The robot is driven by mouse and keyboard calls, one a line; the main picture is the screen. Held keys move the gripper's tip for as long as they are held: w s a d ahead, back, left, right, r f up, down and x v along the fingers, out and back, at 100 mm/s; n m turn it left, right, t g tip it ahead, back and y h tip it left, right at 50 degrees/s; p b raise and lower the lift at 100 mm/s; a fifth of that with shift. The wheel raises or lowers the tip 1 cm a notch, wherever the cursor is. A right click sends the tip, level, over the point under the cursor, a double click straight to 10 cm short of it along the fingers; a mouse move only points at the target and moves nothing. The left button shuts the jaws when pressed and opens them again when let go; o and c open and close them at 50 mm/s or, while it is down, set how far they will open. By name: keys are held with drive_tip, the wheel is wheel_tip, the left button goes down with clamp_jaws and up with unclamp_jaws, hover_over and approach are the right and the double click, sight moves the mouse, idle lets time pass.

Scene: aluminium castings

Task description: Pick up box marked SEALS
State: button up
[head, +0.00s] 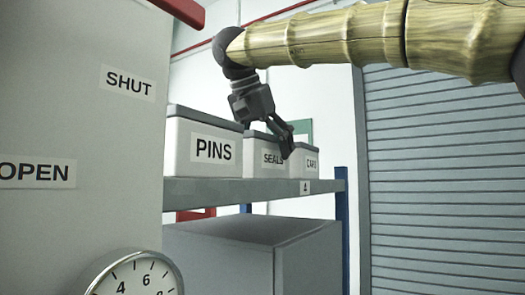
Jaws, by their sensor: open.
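The box marked SEALS (264,168) is pale with a grey lid and stands on a grey shelf (238,190), between two similar boxes. Its label faces me, and its right side is partly covered by my gripper. My gripper (286,150) is dark, points down and to the right, and overlaps the box's front right edge in the head view. It is open and I see nothing held in it. I cannot tell from this view whether it touches the box.
The PINS box (202,165) stands close on the left and the box with a label like CAPS (305,170) on the right. A large cabinet panel marked SHUT and OPEN (80,115) fills the left. A grey cabinet (230,240) is below the shelf. A roller shutter (440,180) is right.

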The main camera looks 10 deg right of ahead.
drive_tip(key=shift+w+f, duration=0.45)
drive_tip(key=shift+w, duration=0.05)
drive_tip(key=shift+s, duration=0.2)
drive_tip(key=shift+d+r, duration=0.1)
drive_tip(key=c, duration=1.2)
